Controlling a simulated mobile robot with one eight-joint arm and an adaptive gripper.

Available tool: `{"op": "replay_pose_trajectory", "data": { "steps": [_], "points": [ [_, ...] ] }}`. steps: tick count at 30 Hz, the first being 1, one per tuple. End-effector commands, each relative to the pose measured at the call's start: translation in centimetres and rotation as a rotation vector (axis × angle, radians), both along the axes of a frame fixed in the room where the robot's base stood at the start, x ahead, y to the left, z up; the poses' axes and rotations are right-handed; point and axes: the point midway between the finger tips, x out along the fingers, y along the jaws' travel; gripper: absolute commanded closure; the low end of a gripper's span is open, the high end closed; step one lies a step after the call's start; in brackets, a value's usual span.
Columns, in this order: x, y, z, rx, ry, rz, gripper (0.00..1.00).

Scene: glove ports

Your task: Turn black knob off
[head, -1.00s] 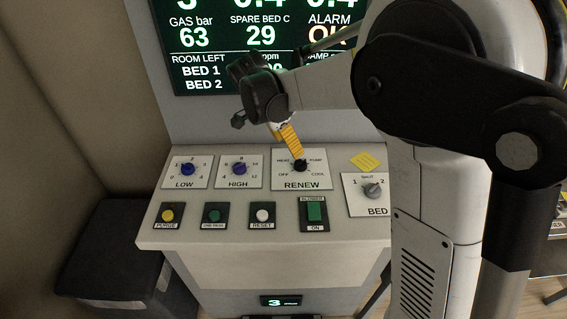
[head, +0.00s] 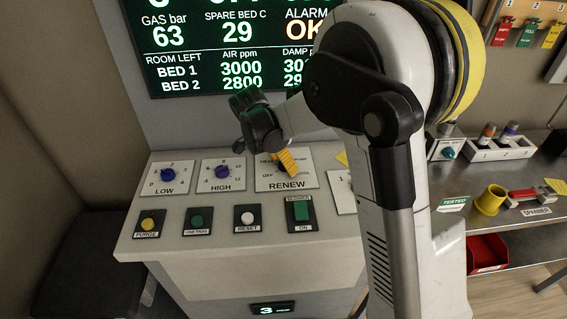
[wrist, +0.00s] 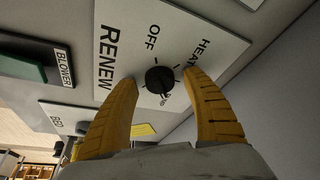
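The black knob (wrist: 160,80) sits on the white RENEW plate (wrist: 135,50), which carries OFF, HEAT and PUMP labels in the wrist view. I cannot tell which label the knob points to. My gripper (wrist: 161,77) has its two yellow fingers open, one on each side of the knob, with small gaps showing. In the head view, my gripper (head: 283,168) reaches down over the RENEW plate (head: 288,184), and its yellow fingers mostly hide the knob.
Blue LOW (head: 167,174) and HIGH (head: 222,171) knobs are to the left. PURGE (head: 148,223), RESET (head: 247,217) and green BLOWER (head: 301,211) controls line the front. A bench with a yellow cup (head: 490,200) is at right.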

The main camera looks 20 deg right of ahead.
Motion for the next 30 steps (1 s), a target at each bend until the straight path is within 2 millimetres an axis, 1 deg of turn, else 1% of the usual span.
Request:
{"op": "replay_pose_trajectory", "data": {
  "steps": [1, 2, 3, 5, 6, 13, 17, 23, 30],
  "points": [
    [0.0, 0.0, 0.01, 0.0, 0.0, 0.0, 0.53],
    [0.0, 0.0, 0.01, 0.0, 0.0, 0.0, 0.62],
    [0.0, 0.0, 0.01, 0.0, 0.0, 0.0, 0.75],
    [0.0, 0.0, 0.01, 0.0, 0.0, 0.0, 0.93],
    [0.0, 0.0, 0.01, 0.0, 0.0, 0.0, 0.98],
    [-0.02, 0.0, 0.01, 0.0, 0.0, 0.011, 0.99],
    [-0.04, -0.01, 0.02, 0.0, 0.0, 0.045, 0.99],
    [-0.13, -0.08, 0.02, 0.0, -0.001, 0.16, 0.99],
    [-0.25, -0.15, 0.01, 0.001, 0.0, 0.372, 0.99]
  ]
}}
